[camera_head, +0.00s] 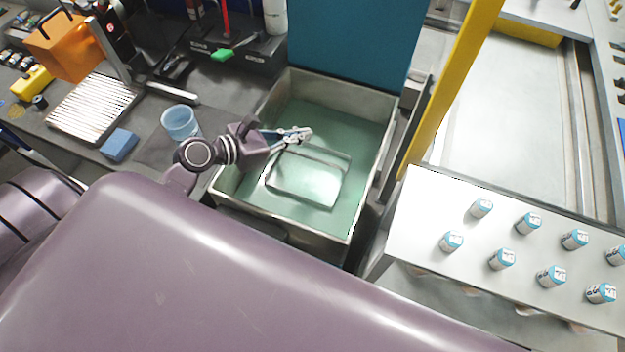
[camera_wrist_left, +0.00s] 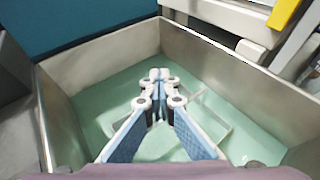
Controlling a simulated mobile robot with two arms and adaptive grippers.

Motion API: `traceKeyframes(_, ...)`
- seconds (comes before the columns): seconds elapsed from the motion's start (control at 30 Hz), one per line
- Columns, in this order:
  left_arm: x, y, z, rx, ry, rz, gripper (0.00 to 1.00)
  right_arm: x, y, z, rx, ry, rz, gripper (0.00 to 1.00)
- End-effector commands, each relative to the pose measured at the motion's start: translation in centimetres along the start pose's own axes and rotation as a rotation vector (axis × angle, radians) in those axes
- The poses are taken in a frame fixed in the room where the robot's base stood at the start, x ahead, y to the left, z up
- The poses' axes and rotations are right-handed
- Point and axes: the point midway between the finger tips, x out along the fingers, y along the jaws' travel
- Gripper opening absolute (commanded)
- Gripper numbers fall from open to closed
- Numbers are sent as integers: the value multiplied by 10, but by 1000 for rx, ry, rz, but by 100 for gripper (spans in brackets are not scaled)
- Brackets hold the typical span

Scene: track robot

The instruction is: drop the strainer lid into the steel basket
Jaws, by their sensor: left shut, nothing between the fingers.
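My left gripper (camera_head: 305,133) is shut and empty, reaching in from the left over an open steel-walled bin (camera_head: 228,200) with a green interior. It also shows in the left wrist view (camera_wrist_left: 160,76), fingertips together. Beneath and beside it, inside the bin, is a pale rectangular thing with a thin light frame (camera_head: 305,203); part of the frame shows in the left wrist view (camera_wrist_left: 217,143). I cannot tell whether this framed thing is the strainer lid or a basket. My right gripper is not in view.
A blue panel (camera_head: 355,40) rises behind the bin and a yellow post (camera_head: 450,90) stands to its right. A blue cup (camera_head: 180,122) and blue sponge (camera_head: 119,145) are on the left bench. Several small canisters (camera_head: 502,259) stand on a white table (camera_head: 420,210) at right.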

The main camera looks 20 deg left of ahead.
Motion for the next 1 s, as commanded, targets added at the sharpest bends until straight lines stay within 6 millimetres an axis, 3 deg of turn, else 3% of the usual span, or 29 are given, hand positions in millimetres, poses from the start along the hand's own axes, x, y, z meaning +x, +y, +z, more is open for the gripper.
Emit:
traceKeyframes(0.2, 0, 0, 0, 0, 0, 0, 19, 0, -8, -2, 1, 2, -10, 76)
traceKeyframes(0.57, -7, 0, -1, -1, 2, 0, 19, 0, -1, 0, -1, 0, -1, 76)
traceKeyframes(1.0, -90, 0, -1, -1, 3, 0, 19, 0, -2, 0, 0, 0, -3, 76)
